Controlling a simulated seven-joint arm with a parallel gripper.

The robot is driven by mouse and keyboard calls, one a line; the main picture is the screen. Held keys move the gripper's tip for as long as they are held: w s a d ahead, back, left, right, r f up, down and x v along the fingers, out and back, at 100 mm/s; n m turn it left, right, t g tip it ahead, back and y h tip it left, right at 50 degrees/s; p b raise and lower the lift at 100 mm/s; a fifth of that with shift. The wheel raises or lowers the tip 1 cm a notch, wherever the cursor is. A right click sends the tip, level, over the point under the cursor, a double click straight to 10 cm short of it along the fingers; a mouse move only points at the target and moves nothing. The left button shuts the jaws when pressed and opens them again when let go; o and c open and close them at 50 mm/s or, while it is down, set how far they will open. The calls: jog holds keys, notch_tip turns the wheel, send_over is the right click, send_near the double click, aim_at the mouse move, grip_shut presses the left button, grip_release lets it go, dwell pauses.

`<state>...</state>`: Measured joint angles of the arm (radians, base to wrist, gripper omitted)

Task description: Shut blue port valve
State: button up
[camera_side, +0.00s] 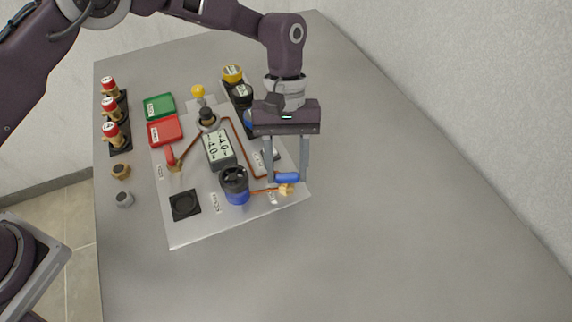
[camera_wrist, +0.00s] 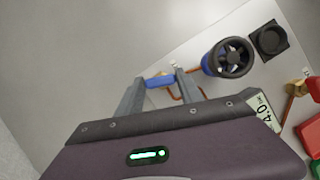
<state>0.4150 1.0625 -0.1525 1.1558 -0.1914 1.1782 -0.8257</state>
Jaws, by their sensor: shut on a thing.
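The blue port valve has a blue lever handle (camera_side: 287,177) above a brass body (camera_side: 286,189), at the right front corner of the light panel. My gripper (camera_side: 287,179) points down there, its two fingers on either side of the blue handle and shut on it. In the wrist view the blue handle (camera_wrist: 160,80) lies between the fingertips of my gripper (camera_wrist: 161,80). The handle runs from one finger to the other. The valve body is mostly hidden in the wrist view.
A black and blue round pump (camera_side: 235,184) stands just left of the valve, joined by copper pipe. A display box (camera_side: 219,149), a red-handled valve (camera_side: 171,157), red tray (camera_side: 165,130) and green tray (camera_side: 159,107) lie further left. The table's right side (camera_side: 400,220) is clear.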

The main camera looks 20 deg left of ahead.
jog(key=m, duration=0.2)
jog(key=m+y, duration=0.1)
jog(key=shift+w+d+m, duration=0.15)
jog(key=shift+m, duration=0.25)
jog(key=m+y, duration=0.1)
jog(key=m, duration=0.2)
jog(key=shift+d+m+y, duration=0.1)
jog(key=shift+m+y, duration=0.2)
jog(key=shift+y, duration=0.1)
jog(key=m+y, duration=0.1)
jog(key=m, duration=0.2)
jog(key=m+t+y, duration=0.1)
jog(key=m, duration=0.2)
jog(key=shift+d, duration=0.1)
jog(key=shift+m, duration=0.3)
jog(key=o, duration=1.4)
